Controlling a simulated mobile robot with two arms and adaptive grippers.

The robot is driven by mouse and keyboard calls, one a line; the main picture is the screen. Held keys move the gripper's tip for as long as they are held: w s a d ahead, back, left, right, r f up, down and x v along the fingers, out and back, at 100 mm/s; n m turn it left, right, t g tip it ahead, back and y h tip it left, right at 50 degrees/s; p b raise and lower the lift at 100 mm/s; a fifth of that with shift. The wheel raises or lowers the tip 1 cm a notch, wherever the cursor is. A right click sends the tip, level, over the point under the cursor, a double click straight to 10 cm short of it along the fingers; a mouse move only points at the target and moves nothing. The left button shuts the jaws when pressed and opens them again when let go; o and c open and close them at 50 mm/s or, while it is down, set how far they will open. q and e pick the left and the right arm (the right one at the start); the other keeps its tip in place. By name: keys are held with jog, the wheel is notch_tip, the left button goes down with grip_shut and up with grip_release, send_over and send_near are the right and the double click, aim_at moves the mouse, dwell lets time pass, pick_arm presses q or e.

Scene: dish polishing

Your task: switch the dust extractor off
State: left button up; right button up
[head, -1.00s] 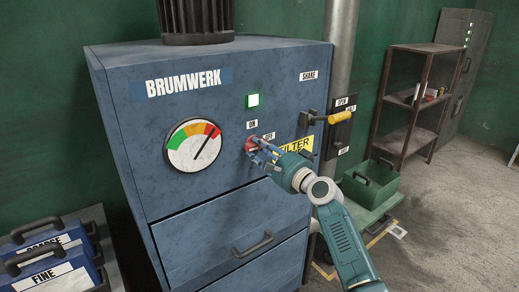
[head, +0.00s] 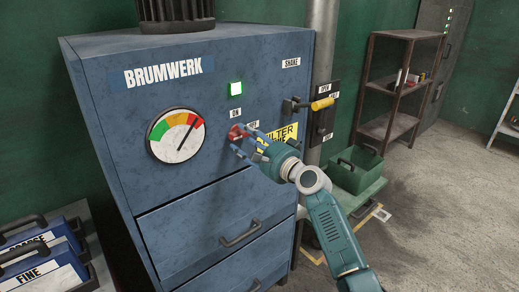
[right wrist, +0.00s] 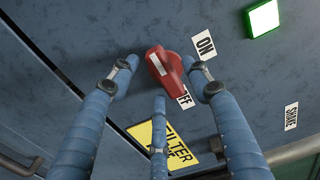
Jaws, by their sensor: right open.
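The dust extractor is a blue BRUMWERK cabinet (head: 190,205) with a lit green lamp (head: 235,88), also seen in the right wrist view (right wrist: 263,20). Its red rotary switch (head: 236,132) sits below the lamp, between ON and OFF labels. In the right wrist view, the red switch (right wrist: 170,68) shows a white stripe; the ON label (right wrist: 203,45) is beside it and the OFF label (right wrist: 185,98) is partly hidden. My right gripper (head: 245,143) is open, its blue fingers spread around the switch with gaps visible. My left gripper is out of view.
A gauge (head: 176,136) has its needle in the red. A yellow-handled lever (head: 321,104) sticks out right of the switch. Drawer handles (head: 241,234) protrude below. A green bin (head: 355,170) and a brown shelf (head: 392,88) stand at right, with open floor beyond.

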jog(key=v, duration=1)
jog(key=shift+s+d, duration=0.25)
jog(key=shift+s, duration=0.05)
